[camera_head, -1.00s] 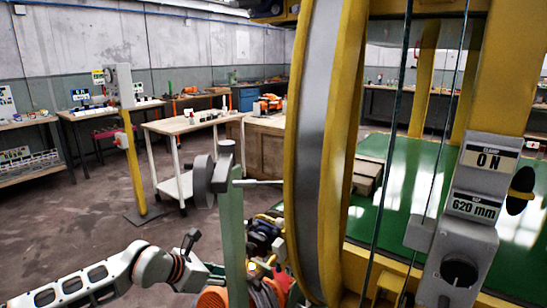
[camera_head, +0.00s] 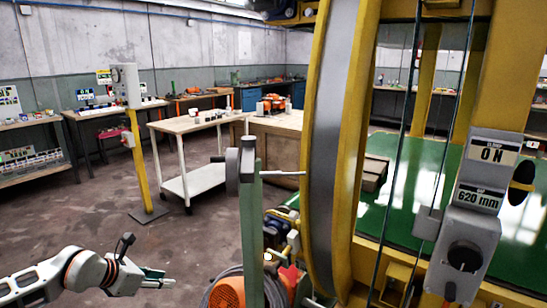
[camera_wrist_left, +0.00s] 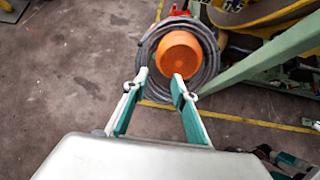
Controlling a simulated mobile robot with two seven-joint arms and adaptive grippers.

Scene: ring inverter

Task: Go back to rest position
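My left gripper (camera_head: 160,278) is at the lower left of the head view, at the end of my white arm, over the bare floor and left of the green post (camera_head: 251,235). It holds nothing. In the left wrist view its two teal-lined fingers (camera_wrist_left: 159,79) stand apart with nothing between them. An orange drum with a coiled grey hose (camera_wrist_left: 181,52) shows beyond the fingertips, apart from them. My right gripper cannot be made out in either view.
The large yellow ring (camera_head: 335,150) stands to the right of the post. A grey control box (camera_head: 473,215) reading "ON" and "620 mm" hangs at the right. A white-legged table (camera_head: 190,123) and a yellow pole (camera_head: 139,165) stand behind. Floor at left is clear.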

